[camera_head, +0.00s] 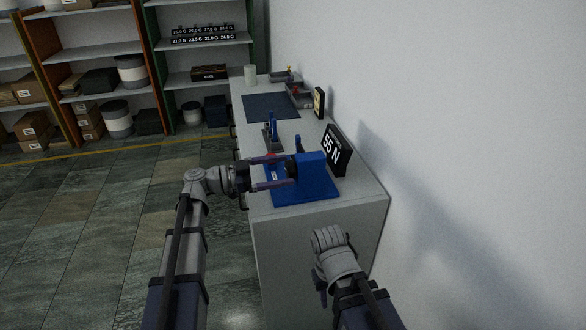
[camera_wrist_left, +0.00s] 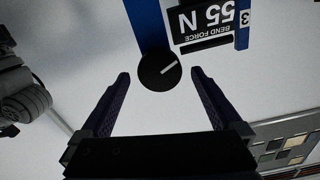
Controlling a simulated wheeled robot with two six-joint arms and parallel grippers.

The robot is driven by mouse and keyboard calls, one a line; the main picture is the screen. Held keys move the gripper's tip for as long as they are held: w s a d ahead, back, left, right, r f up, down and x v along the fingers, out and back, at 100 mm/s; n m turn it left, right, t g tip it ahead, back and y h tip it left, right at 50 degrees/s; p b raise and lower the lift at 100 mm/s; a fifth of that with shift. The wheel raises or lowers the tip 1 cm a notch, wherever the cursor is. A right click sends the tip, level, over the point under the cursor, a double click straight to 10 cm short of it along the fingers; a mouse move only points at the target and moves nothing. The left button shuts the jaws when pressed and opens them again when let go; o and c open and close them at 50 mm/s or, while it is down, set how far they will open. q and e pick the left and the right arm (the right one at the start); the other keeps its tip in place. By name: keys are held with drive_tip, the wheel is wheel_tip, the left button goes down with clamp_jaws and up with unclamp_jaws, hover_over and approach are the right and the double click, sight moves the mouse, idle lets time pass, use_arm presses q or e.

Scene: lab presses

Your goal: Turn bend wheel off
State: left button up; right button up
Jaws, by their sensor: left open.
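The bend wheel (camera_wrist_left: 158,72) is a round black knob with a white pointer line, on the end of a blue press (camera_head: 312,168). In the left wrist view the line slants up to the right. My left gripper (camera_wrist_left: 159,75) is open, with one finger on each side of the wheel and a gap to each. In the head view my left gripper (camera_head: 284,170) reaches in from the left at the press, and its fingers partly hide the wheel. My right gripper (camera_head: 321,284) is low in front of the table, and its fingers are not clear.
A black display (camera_head: 336,149) reading 55 N stands behind the press; it shows upside down in the left wrist view (camera_wrist_left: 205,20). The press stands on a white bench (camera_head: 356,199) along the wall. A dark mat (camera_head: 270,107) and trays (camera_head: 299,95) lie farther back.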

sight(287, 169)
use_arm(q)
drive_tip(key=shift+x, duration=1.95)
